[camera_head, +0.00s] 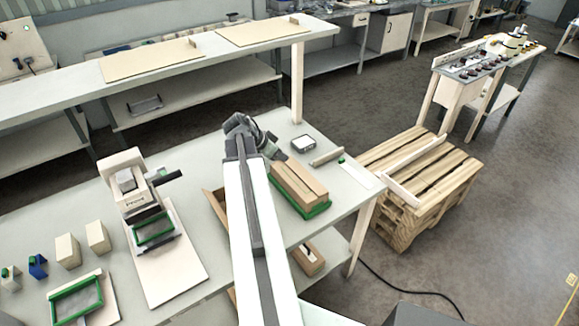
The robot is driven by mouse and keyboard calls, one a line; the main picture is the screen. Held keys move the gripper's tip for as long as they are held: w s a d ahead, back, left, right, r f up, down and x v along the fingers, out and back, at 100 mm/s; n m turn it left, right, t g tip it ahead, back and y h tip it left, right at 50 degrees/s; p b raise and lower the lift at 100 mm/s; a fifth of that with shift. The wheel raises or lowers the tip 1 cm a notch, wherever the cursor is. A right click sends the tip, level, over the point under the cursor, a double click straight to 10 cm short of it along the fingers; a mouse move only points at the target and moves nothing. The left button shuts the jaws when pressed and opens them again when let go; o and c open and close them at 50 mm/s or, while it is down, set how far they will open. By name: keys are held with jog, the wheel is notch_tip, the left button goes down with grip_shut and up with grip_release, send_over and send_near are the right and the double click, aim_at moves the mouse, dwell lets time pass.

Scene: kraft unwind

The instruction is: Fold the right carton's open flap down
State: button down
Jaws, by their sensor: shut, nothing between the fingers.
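The right carton (299,183) is a brown box in a green tray (317,211) on the grey table, right of my arm. Its top shows long brown panels with a lighter strip between them. I cannot tell how far any flap stands open. My gripper (273,150) is dark and small in the picture, at the far end of my pale arm. It is shut and empty, just beyond the carton's far left end. I cannot tell whether it touches the carton. Another brown carton (214,203) is left of my arm and mostly hidden behind it.
A small white-topped device (303,143), a pale bar (326,157) and a white sheet (357,172) lie beyond and right of the carton. A press (135,190) stands on the left. A wooden pallet stack (420,180) stands right of the table.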

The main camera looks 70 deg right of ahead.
jog(key=b, duration=0.8)
send_over(301, 175)
jog(key=w+a, duration=0.2)
jog(key=f, duration=0.7)
jog(key=shift+s+a+f, duration=0.15)
jog(key=shift+s+f, duration=0.1)
jog(key=shift+f, duration=0.15)
notch_tip(301, 175, down, 4)
jog(key=b, duration=0.3)
jog(key=shift+s, duration=0.1)
jog(key=shift+r, duration=0.1)
